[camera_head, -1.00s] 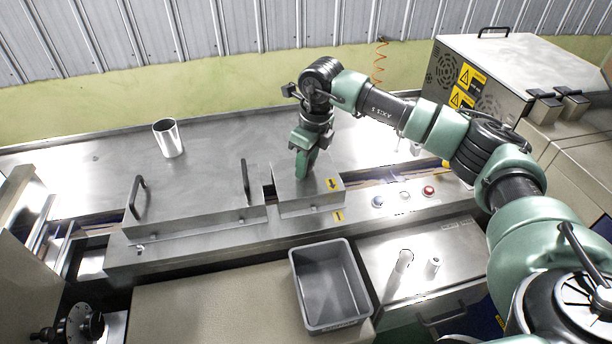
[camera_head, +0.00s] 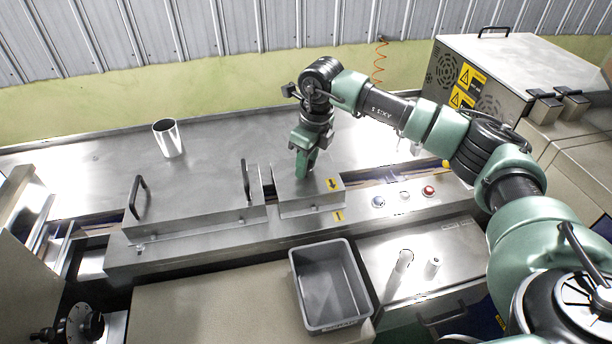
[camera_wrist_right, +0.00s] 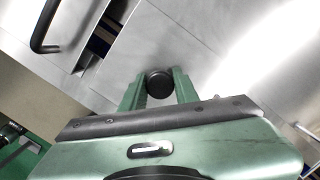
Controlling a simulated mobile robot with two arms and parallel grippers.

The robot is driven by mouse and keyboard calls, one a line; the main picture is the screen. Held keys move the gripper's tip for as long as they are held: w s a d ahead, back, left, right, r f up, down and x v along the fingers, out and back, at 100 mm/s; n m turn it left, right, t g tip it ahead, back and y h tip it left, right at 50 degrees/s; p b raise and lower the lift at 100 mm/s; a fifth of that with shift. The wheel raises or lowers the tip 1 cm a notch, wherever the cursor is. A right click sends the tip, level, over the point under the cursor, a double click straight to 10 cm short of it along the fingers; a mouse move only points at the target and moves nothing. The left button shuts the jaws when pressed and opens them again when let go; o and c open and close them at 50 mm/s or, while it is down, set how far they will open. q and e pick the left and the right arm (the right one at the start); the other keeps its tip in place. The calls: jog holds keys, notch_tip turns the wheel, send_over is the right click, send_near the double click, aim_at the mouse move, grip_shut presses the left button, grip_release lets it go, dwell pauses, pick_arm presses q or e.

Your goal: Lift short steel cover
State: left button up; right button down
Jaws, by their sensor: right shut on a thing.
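The short steel cover (camera_head: 312,192) is a box-shaped metal cover with a yellow arrow label, at the right end of the long cover on the steel machine bed. My right gripper (camera_head: 303,172) comes down on its top from above. In the right wrist view, my right gripper (camera_wrist_right: 158,82) has its two green fingers closed on a round black knob (camera_wrist_right: 159,84) on the short cover's top (camera_wrist_right: 150,42). The cover appears to sit on the bed; any small gap under it cannot be told. My left gripper is not in view.
The long steel cover (camera_head: 195,213) with two black handles lies just left of the short one. A metal cup (camera_head: 168,140) stands behind. A grey bin (camera_head: 318,325) is in front. Buttons (camera_head: 404,195) lie to the right, and a machine box (camera_head: 520,75) stands at back right.

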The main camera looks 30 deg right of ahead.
jog(key=shift+w+r, duration=0.15)
jog(key=shift+r, duration=0.1)
